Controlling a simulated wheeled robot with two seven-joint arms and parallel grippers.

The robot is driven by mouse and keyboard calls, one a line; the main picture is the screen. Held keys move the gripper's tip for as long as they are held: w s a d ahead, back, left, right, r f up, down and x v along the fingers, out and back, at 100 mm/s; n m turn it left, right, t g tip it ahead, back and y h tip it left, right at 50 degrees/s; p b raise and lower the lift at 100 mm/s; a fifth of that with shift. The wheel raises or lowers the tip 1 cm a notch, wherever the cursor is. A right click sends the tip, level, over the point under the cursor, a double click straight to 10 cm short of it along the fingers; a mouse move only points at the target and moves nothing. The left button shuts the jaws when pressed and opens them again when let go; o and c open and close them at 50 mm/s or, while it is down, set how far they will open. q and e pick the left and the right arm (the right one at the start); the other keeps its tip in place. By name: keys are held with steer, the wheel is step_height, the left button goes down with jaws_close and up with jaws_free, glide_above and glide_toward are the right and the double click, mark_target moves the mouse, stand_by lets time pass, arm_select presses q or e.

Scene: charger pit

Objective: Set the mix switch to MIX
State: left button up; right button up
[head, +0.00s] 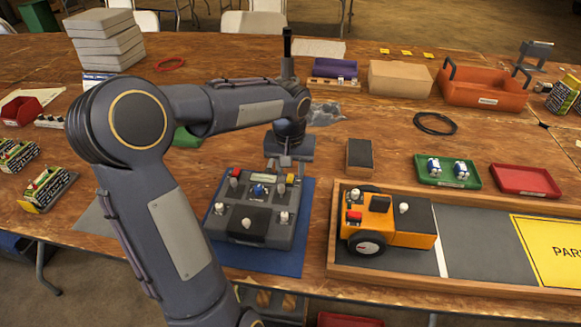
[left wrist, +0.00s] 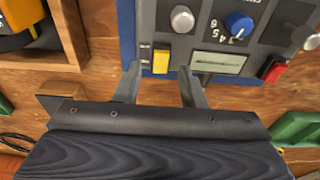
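The dark grey control box (head: 250,232) lies on a blue mat (head: 304,222), with a blue dial (head: 258,190), grey knobs, a red switch (head: 219,208) and a yellow switch (head: 291,178). I cannot read any label that marks the mix switch. My left gripper (head: 284,166) is at the box's far edge, pointing down. In the left wrist view its two fingers (left wrist: 160,86) are apart and empty, with the yellow switch (left wrist: 161,61) just beyond the gap between them. The display (left wrist: 218,63) is partly behind one finger. I cannot tell whether a finger touches the box. My right gripper is out of view.
A wooden-edged tray (head: 334,235) holding an orange wheeled vehicle (head: 385,222) stands right of the box. A small dark block (head: 359,153) stands behind the tray. Green (head: 423,172) and red (head: 525,181) trays lie at the right. A black cable loop (head: 435,124) lies farther back.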

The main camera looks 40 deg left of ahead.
mark_target(290, 179)
arm_select(q)
steer(key=shift+r, duration=0.1)
step_height(290, 179, up, 8)
steer(key=p, duration=0.1)
steer(key=shift+s+d+f, duration=0.2)
steer(key=shift+s+d, duration=0.05)
steer(key=shift+s, duration=0.2)
stand_by(0.4)
steer(key=s+d+r+m+t+h+p, duration=0.2)
steer(key=s+d+r+p, duration=0.2)
steer(key=s, duration=0.5)
steer(key=s+d+r+m+t+h+p, duration=0.2)
steer(key=s+d+r+p, duration=0.1)
steer(key=s+d+p, duration=0.5)
steer(key=s+d, duration=0.2)
steer(key=d, duration=0.1)
steer(key=shift+d+r+h, duration=0.25)
steer(key=shift+r+h, duration=0.05)
steer(key=shift+r, duration=0.05)
